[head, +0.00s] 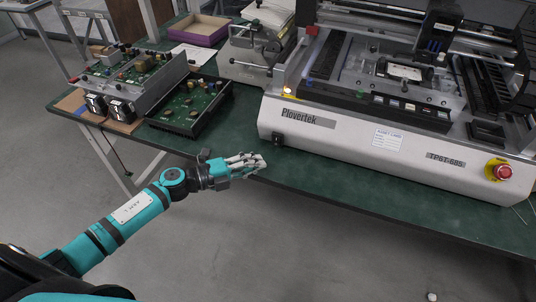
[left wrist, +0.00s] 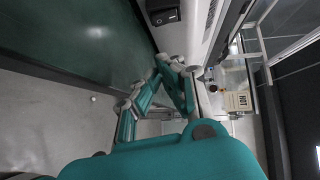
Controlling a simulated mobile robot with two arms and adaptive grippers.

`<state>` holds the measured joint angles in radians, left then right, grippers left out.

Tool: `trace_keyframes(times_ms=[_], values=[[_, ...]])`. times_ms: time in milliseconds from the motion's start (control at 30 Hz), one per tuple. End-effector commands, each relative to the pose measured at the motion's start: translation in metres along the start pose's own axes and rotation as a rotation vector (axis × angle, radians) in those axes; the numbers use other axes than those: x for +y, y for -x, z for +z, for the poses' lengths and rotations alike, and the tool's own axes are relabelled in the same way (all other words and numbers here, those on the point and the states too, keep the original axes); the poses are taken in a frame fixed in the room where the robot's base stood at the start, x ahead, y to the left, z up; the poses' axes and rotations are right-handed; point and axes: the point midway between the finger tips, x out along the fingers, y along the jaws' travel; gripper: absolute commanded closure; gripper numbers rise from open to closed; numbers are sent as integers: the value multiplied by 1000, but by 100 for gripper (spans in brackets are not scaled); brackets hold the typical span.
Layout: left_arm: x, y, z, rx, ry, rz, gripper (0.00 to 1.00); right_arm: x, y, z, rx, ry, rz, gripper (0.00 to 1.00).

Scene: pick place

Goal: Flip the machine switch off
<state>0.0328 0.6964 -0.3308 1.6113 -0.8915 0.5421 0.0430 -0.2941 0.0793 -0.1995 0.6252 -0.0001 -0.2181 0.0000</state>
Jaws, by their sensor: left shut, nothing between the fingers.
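The machine (head: 340,140) is a large grey-white unit on the green-topped table, labelled Plovertek. A small black switch (head: 277,137) sits at the left end of its front face. A black switch housing (left wrist: 163,14) also shows at the top of the left wrist view; its on or off position is too small to tell. My left gripper (head: 258,163) is shut and empty, just below the switch and apart from it, near the table's front edge. The fingers also show in the left wrist view (left wrist: 172,68). My right gripper is not in view.
A red emergency button (head: 502,172) is at the machine's right front. A small light (head: 288,90) glows on its left side. Circuit-board units (head: 190,104) and a purple box (head: 197,30) stand on the table (head: 340,185) to the left. The floor in front is mostly clear.

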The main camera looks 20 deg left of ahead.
Motion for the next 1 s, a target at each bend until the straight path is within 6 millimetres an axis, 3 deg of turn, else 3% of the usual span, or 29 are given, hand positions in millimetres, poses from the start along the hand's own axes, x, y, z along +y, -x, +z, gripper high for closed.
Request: trace_keyframes(times_ms=[100, 300, 1000], values=[[0, -26, 0, 0, -1, -3, 100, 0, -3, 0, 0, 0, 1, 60], [3, -45, 22, -2, -2, -1, 100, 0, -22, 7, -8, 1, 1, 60], [3, -57, 35, -1, 1, 1, 100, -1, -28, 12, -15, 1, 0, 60]])
